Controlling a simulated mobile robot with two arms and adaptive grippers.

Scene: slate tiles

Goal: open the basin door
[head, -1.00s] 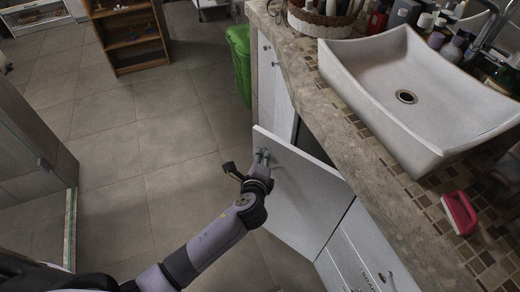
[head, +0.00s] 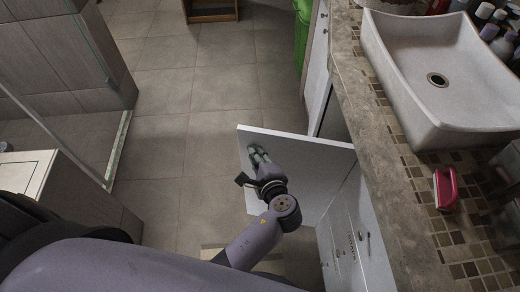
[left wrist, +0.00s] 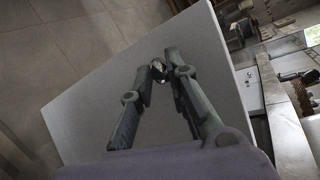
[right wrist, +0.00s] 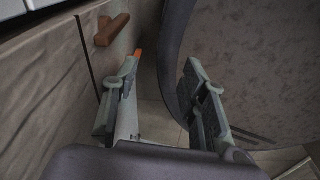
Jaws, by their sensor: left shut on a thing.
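The basin door (head: 312,170) is a white panel standing well open from the cabinet under the basin, hinged at its near edge. My left gripper (head: 255,154) is at the door's outer face near its free edge. In the left wrist view its fingertips (left wrist: 160,70) are closed around a small shiny knob (left wrist: 158,72) on the door (left wrist: 110,90). My right gripper (right wrist: 165,72) shows only in the right wrist view, with its fingers apart and empty.
The white basin (head: 410,60) sits on a stone counter (head: 350,75) with a pink-red brush-like item (head: 446,190) on it. A green bin (head: 302,35) stands beyond the cabinet. A glass shower partition (head: 100,60) is at left. Tiled floor (head: 190,115) between is clear.

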